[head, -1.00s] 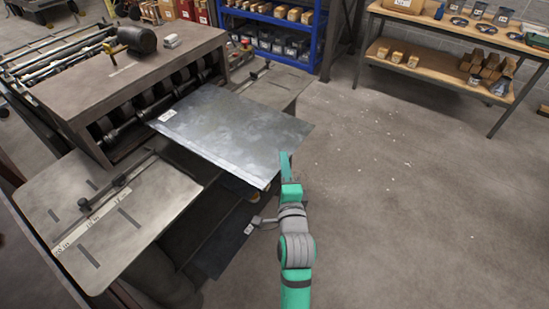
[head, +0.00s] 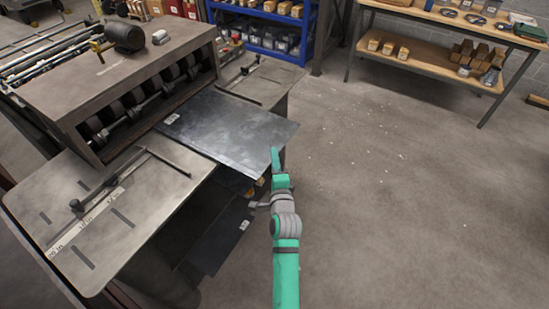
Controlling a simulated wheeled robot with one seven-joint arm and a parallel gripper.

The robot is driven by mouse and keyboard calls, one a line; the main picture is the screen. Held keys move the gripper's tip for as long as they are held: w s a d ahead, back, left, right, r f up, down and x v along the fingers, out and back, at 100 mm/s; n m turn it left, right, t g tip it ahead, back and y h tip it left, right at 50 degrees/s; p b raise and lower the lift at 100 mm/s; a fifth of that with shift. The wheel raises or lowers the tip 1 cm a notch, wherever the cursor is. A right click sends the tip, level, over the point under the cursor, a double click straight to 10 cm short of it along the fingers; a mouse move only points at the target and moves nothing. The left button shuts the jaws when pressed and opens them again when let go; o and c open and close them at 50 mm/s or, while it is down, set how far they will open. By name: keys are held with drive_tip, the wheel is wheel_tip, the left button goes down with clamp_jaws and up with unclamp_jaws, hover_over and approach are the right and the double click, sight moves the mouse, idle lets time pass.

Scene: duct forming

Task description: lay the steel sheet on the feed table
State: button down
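The steel sheet (head: 228,133) is a flat grey plate with a small white label near its left corner. It lies about level in front of the roller machine, between the left part of the feed table (head: 150,205) and its right part (head: 262,88). Its near corner sticks out toward me. My gripper (head: 276,158) is at the sheet's right edge and appears shut on it. Only one green finger shows clearly; the other is hidden. I cannot tell whether the sheet's underside touches the table.
The roller machine (head: 120,80) stands behind the sheet. A guide bar (head: 105,185) lies across the left table part. Dark plates (head: 225,235) with a white label are below the sheet. A blue shelf (head: 285,35) and a wooden bench (head: 430,72) stand behind. The floor at right is clear.

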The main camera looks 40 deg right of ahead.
drive_tip(key=shift+s+f, duration=0.1)
drive_tip(key=shift+s, duration=0.05)
drive_tip(key=shift+f, duration=0.15)
drive_tip(key=c, duration=2)
unclamp_jaws()
drive_tip(key=shift+f, duration=0.1)
drive_tip(key=shift+a, duration=0.15)
drive_tip(key=v, duration=1.2)
drive_tip(key=shift+r, duration=0.25)
